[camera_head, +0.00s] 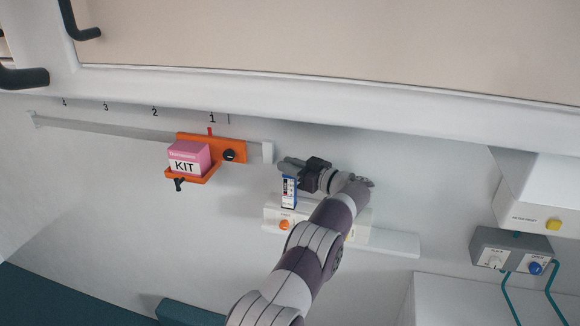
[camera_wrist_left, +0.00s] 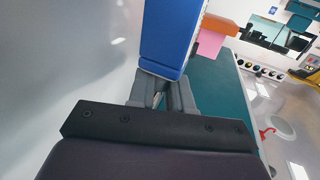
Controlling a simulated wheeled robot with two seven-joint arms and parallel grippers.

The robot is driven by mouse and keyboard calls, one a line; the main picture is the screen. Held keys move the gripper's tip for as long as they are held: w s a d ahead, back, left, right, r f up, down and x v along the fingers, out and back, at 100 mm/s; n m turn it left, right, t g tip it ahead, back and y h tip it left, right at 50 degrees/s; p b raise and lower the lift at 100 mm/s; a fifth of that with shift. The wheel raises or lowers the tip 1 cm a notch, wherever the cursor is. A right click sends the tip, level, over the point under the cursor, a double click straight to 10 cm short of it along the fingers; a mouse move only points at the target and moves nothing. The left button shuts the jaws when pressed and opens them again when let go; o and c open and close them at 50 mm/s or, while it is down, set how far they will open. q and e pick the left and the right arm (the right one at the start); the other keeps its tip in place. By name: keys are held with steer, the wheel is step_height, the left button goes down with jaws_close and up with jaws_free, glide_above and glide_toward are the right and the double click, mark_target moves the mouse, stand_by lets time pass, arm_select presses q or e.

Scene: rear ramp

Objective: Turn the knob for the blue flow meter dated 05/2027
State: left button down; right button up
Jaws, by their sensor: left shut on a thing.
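A small blue-and-white box (camera_head: 289,192) with a label hangs upright below my left gripper (camera_head: 287,164). Its print is too small to read. The left wrist view shows the blue face of the box (camera_wrist_left: 168,42) against the fingers of my left gripper (camera_wrist_left: 161,88), hiding their tips. The gripper is shut on it. Just below the box is a white unit (camera_head: 270,214) with an orange knob (camera_head: 284,225); I cannot tell whether the box touches the unit. My left arm hides the unit's middle. No date is legible. My right gripper is not in view.
An orange bracket (camera_head: 238,147) on a wall rail holds a pink KIT box (camera_head: 189,151). At right, a grey panel (camera_head: 490,240) carries a white knob (camera_head: 494,261) and a blue knob (camera_head: 535,268). A cabinet overhangs above. The wall between arm and panel is mostly clear.

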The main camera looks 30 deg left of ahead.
arm_select(q)
steer(key=c, duration=1.1)
jaws_free()
